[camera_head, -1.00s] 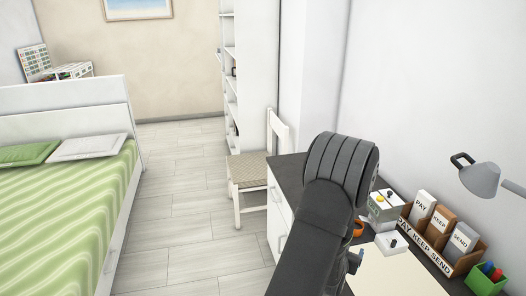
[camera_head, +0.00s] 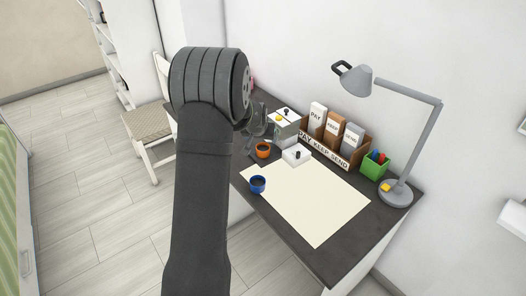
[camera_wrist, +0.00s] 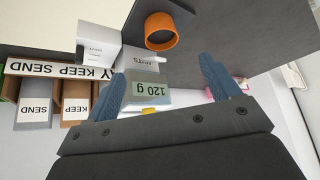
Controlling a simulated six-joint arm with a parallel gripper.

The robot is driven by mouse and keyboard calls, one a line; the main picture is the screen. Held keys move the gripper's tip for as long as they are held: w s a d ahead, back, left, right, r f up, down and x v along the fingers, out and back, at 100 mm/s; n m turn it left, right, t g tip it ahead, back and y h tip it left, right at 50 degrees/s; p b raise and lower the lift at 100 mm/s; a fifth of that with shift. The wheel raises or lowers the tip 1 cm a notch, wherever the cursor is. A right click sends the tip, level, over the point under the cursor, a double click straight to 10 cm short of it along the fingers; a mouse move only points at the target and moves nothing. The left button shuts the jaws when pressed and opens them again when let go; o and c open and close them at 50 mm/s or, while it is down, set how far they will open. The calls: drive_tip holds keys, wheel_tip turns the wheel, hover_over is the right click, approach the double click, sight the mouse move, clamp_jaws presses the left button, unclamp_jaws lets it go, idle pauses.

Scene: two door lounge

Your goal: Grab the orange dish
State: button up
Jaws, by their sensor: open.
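The orange dish (camera_head: 263,150) is a small round cup on the dark desk (camera_head: 335,262), left of a white box with a black knob. In the wrist view the orange dish (camera_wrist: 161,42) is near the top centre, beyond the fingertips and apart from them. My gripper (camera_wrist: 163,72) shows two blue-grey fingers spread apart, with nothing held between them. In the head view my gripper (camera_head: 257,122) is partly hidden by my dark arm, just behind the dish.
A blue dish (camera_head: 258,185) sits at the left edge of the cream mat (camera_head: 310,205). The mat's middle is clear.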

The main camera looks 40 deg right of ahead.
drive_tip(key=g+y, duration=0.1)
approach(263, 147)
drive_tip(key=x, duration=0.5)
drive_tip(key=shift+s+a+f, duration=0.15)
drive_tip(key=shift+a+f, duration=0.05)
drive_tip(key=shift+f, duration=0.1)
drive_tip(key=shift+d+x, duration=0.2)
drive_tip(key=shift+x, duration=2.4)
drive_tip(key=shift+w+r, duration=0.15)
drive_tip(key=shift+w, duration=0.05)
drive_tip(key=c, duration=1.2)
drive_tip(key=shift+o, duration=0.2)
drive_tip(key=shift+r, duration=0.1)
